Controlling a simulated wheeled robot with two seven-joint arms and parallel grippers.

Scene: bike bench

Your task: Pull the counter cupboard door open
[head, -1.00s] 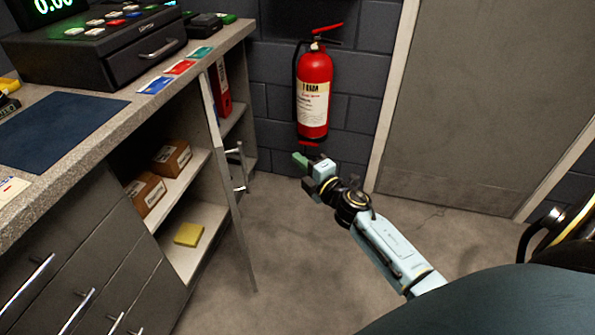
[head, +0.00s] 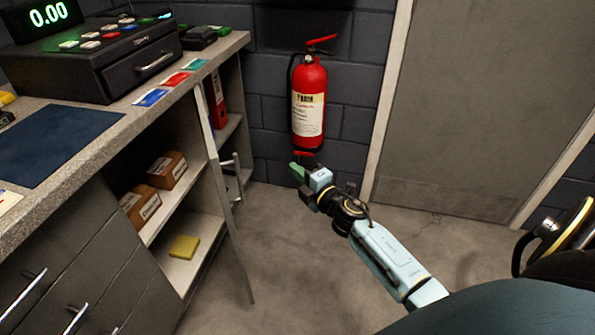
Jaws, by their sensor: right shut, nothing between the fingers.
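The counter cupboard door (head: 226,215) stands swung open and is seen nearly edge-on, a thin grey panel hanging out from the counter. Its metal bar handle (head: 236,177) shows on the right face of the door. Behind the door the cupboard's shelves (head: 196,238) are exposed. My right gripper (head: 297,181) is shut and empty, to the right of the handle and clear of it, just below the fire extinguisher in the picture. My left gripper is not in view.
The cupboard holds small cardboard boxes (head: 167,170), a yellow block (head: 184,247) and a red binder (head: 217,103). A fire extinguisher (head: 309,112) hangs on the wall. A cash register (head: 110,62) stands on the counter (head: 105,147). The floor (head: 310,270) between door and arm is clear.

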